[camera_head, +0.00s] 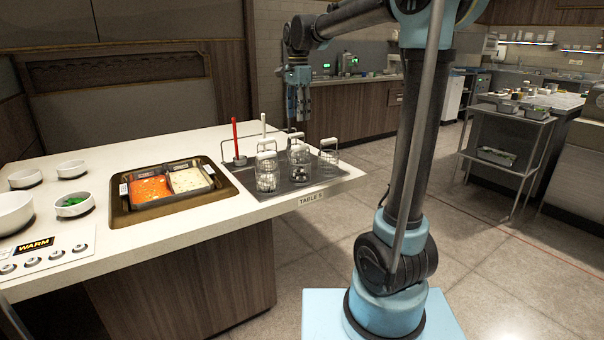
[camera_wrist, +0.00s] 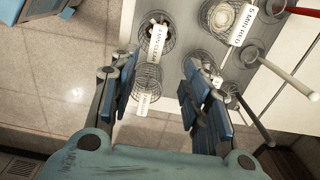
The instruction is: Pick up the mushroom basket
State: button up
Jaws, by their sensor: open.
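Several wire baskets with pale handles stand at the counter's right end: a front-left one (camera_head: 267,178), a middle one (camera_head: 300,165) and a right one (camera_head: 329,160). I cannot tell for sure which is the mushroom basket. In the wrist view, one basket (camera_wrist: 168,42) holds dark and pale pieces, another (camera_wrist: 215,20) has pale contents, and a third (camera_wrist: 143,76) looks empty. Their tags are hard to read. My gripper (camera_head: 299,88) is raised above and beyond the baskets, pointing down. In the wrist view my gripper (camera_wrist: 158,68) is open and empty, with the third basket showing between its fingers.
A ladle with a red handle (camera_head: 235,137) and one with a white handle (camera_head: 263,125) stand beside the baskets. A sunken tray (camera_head: 122,215) with orange and white food lies left. White bowls (camera_head: 72,203) stand farther left. Open floor lies right of the counter.

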aim_at(300, 146)
jog(key=f, duration=1.4)
jog(key=shift+d, duration=0.3)
jog(key=shift+c, duration=0.3)
jog(key=shift+r, duration=0.1)
grip_shut()
